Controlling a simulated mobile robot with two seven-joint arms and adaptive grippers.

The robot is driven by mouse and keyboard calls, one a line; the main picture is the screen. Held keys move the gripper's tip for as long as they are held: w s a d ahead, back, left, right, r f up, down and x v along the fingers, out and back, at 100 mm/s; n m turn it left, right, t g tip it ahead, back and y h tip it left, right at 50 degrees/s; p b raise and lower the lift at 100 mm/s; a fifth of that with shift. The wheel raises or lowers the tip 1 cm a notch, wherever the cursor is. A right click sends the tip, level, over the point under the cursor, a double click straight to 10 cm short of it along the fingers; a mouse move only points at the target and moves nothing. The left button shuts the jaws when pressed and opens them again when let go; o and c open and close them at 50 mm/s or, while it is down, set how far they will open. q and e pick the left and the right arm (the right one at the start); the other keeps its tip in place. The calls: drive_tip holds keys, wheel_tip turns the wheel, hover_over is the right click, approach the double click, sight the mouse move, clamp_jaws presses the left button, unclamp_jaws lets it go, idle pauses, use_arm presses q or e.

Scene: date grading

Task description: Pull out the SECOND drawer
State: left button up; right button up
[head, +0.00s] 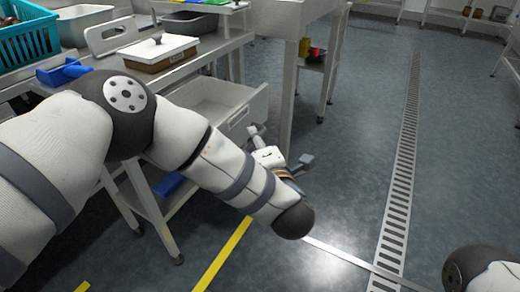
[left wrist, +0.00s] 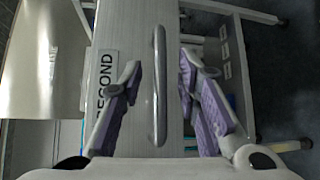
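A pale grey drawer (head: 212,94) under the left workbench stands pulled out, its inside partly visible. Its front lies just beside my left gripper (head: 281,146). In the left wrist view, a drawer front (left wrist: 135,25) carries a label (left wrist: 106,72) reading SECOND, partly covered by a finger. A grey bar handle (left wrist: 158,90) is fixed on that front. My left gripper (left wrist: 158,75) has its purple-padded fingers apart, one on each side of the handle, with gaps showing. My right gripper is out of view.
A workbench holds a brown box with a white lid (head: 158,52), a teal crate (head: 25,40) and a blue scoop-like item (head: 63,72). A table leg (head: 290,85) stands close beyond my left gripper.

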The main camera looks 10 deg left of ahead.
use_arm(q)
drive_tip(key=v, duration=1)
drive_tip(key=shift+s, duration=0.3)
drive_tip(key=shift+d+r, duration=0.1)
drive_tip(key=shift+r, duration=0.05)
